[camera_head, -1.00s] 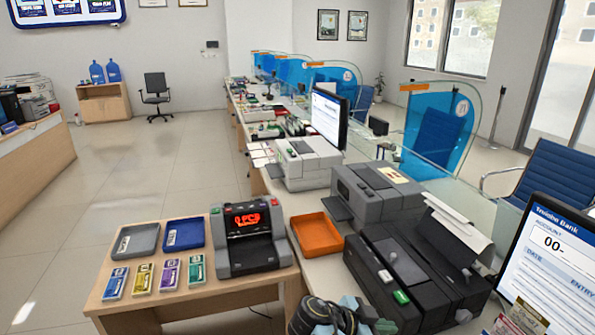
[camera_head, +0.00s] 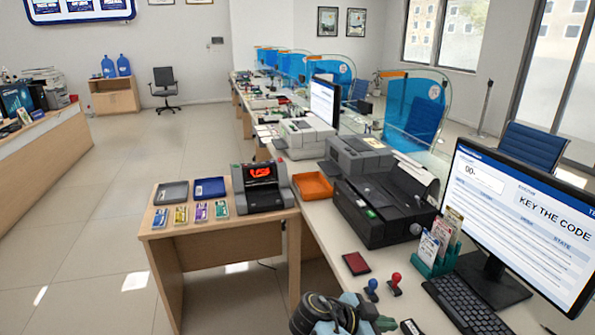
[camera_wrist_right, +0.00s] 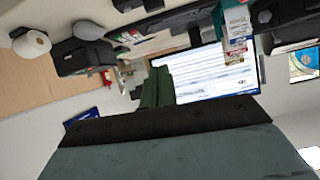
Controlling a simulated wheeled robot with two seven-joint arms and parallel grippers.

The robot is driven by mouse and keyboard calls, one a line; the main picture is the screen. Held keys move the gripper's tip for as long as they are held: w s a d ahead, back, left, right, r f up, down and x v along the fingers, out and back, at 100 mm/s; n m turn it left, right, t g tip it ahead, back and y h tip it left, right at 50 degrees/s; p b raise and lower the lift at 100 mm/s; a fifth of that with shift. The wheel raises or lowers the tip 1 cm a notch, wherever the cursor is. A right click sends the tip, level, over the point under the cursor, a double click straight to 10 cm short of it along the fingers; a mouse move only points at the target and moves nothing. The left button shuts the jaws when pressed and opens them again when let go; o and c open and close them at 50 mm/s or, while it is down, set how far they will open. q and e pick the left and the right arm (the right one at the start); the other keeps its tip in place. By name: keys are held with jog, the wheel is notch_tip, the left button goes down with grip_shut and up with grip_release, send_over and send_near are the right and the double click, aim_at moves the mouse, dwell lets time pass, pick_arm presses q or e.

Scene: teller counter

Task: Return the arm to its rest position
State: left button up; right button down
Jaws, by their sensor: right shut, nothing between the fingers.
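My right arm (camera_head: 322,314) shows at the bottom edge of the head view, with grey-teal links and a dark round joint. The right gripper (camera_head: 384,323) is partly cut off by the frame and shows a green finger tip above the counter's near edge. In the right wrist view, its dark green fingers (camera_wrist_right: 156,88) are together with nothing between them. They stand in front of the lit monitor screen. My left gripper is not in view.
A large monitor (camera_head: 520,215) and black keyboard (camera_head: 465,305) stand at right on the counter. Stamps (camera_head: 394,284), a dark red pad (camera_head: 356,264) and a card holder (camera_head: 436,248) lie nearby. A printer (camera_head: 380,210), orange tray (camera_head: 312,186) and counting machine (camera_head: 262,190) stand farther off.

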jog(key=s+d+f+n+g+y+b, duration=0.1)
jog(key=s+f+n+y, duration=0.4)
jog(key=f, duration=1)
jog(key=s+d+f+n+y+b, duration=0.15)
jog(key=s+f+n, duration=0.6)
jog(key=f, duration=0.75)
pick_arm(q)
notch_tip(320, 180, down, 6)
jog(key=b, duration=0.3)
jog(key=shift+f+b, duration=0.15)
jog(key=shift+b, duration=0.2)
pick_arm(e)
jog(key=s+d+f+n+y, duration=0.1)
jog(key=s+f, duration=0.5)
jog(key=s, duration=0.5)
jog(key=s+d+f+n+y, duration=0.1)
jog(key=s+f, duration=0.4)
jog(key=s, duration=0.6)
jog(key=s+d+f+n+g+y, duration=0.1)
jog(key=s+f+n+y, duration=0.2)
jog(key=s+f, duration=0.3)
jog(key=s, duration=0.5)
jog(key=shift+s+d+f, duration=0.15)
jog(key=shift+d+f, duration=0.15)
jog(key=shift+n+y, duration=0.25)
